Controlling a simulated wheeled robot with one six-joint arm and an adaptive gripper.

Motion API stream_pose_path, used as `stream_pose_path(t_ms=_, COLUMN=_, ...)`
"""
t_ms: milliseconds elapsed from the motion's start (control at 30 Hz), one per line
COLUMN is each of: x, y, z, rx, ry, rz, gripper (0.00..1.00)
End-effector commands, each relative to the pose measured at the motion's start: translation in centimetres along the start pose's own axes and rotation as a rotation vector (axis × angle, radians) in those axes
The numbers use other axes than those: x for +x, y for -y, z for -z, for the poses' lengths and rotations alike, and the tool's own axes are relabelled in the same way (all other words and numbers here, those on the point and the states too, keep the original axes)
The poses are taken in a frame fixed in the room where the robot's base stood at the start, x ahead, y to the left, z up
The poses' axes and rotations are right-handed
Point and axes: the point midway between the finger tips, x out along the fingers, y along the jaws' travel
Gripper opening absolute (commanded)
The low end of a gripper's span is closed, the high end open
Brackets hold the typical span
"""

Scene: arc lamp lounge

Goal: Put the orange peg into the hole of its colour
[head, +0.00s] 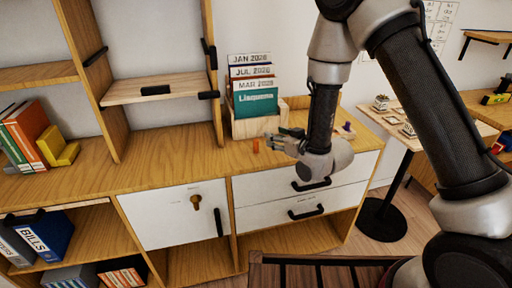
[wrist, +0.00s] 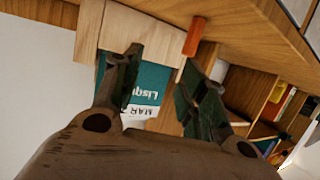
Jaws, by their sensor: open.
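The orange peg (head: 255,146) stands upright on the wooden cabinet top, in front of the wooden file box. It also shows in the wrist view (wrist: 193,37), near the top, beyond the fingertips and to the right of the file box. My gripper (head: 278,139) is open and empty, low over the cabinet top, just right of the peg and apart from it. In the wrist view its two fingers (wrist: 164,65) are spread. A small purple piece (head: 347,127) shows to the right of my wrist. No hole of the peg's colour can be made out; my arm hides part of the cabinet top.
The file box (head: 257,125) with several folders stands close behind the peg. Shelf uprights rise to its left. The cabinet top (head: 180,155) is clear left of the peg. A small side table (head: 385,118) with small objects stands at the right.

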Motion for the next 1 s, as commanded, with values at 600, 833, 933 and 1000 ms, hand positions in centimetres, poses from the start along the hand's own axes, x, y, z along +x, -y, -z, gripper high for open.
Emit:
stream_pose_path(t_ms=600, x=5.3, y=3.7, z=-1.9, rx=-0.005, ry=-0.097, rz=0.061, gripper=0.42)
stream_pose_path(t_ms=833, x=8.1, y=3.9, z=-1.6, rx=-0.005, ry=-0.095, rz=0.061, gripper=0.42)
stream_pose_path(t_ms=933, x=8.3, y=3.9, z=-1.6, rx=-0.005, ry=-0.094, rz=0.061, gripper=0.42)
stream_pose_path(t_ms=1000, x=8.3, y=3.9, z=-1.6, rx=-0.005, ry=-0.094, rz=0.061, gripper=0.42)
